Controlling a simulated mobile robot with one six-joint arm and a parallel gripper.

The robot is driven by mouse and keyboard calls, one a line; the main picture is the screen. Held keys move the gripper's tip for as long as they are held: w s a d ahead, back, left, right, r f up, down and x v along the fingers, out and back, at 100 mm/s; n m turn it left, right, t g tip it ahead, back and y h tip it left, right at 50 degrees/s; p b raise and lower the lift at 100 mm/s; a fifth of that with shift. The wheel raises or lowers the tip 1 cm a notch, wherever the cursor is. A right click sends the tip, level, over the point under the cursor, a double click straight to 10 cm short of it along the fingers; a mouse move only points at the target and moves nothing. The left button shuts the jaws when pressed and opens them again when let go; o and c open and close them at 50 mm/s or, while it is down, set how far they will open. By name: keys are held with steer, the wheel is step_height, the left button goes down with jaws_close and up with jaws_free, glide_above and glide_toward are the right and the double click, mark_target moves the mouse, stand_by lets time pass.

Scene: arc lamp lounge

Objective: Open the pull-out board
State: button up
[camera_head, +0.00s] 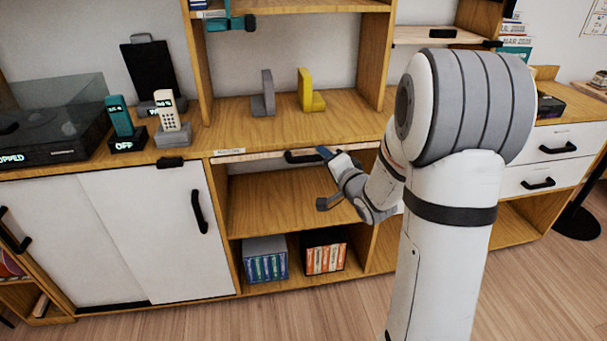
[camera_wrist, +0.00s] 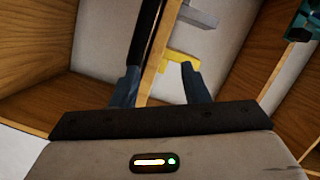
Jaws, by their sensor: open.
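The pull-out board (camera_head: 262,155) is a thin pale strip under the counter edge, above the open shelf bay. It looks flush with the counter front. A black bar handle (camera_head: 300,156) is on its front, and a small label sits at its left end. My gripper (camera_head: 324,178) is open and empty at the board's front, close to the right end of the handle. In the wrist view my gripper (camera_wrist: 160,82) shows two spread fingers. A black bar (camera_wrist: 146,30), apparently the handle, rises by the left finger; the pale board edge (camera_wrist: 158,45) runs beside it. Contact cannot be told.
White sliding doors (camera_head: 140,235) are at left and drawers (camera_head: 550,160) at right. Grey (camera_head: 263,95) and yellow (camera_head: 308,92) bookends stand on the counter. Another pale board (camera_head: 425,36) with a black handle is at upper right. The floor in front is clear.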

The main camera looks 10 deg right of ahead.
mark_target(308, 159)
step_height(308, 159, down, 6)
steer(key=r+m+t+y+b, duration=0.1)
steer(key=m+t+y+b, duration=0.1)
steer(key=y+b, duration=0.15)
steer(key=shift+a+b+x, duration=0.2)
steer(key=shift+b+x, duration=0.1)
steer(key=shift+x, duration=1.7)
steer(key=shift+a+b+x, duration=0.2)
steer(key=shift+b+x, duration=0.05)
steer(key=shift+x, duration=1.75)
steer(key=shift+s+f, duration=0.1)
steer(key=shift+s, duration=0.05)
jaws_close()
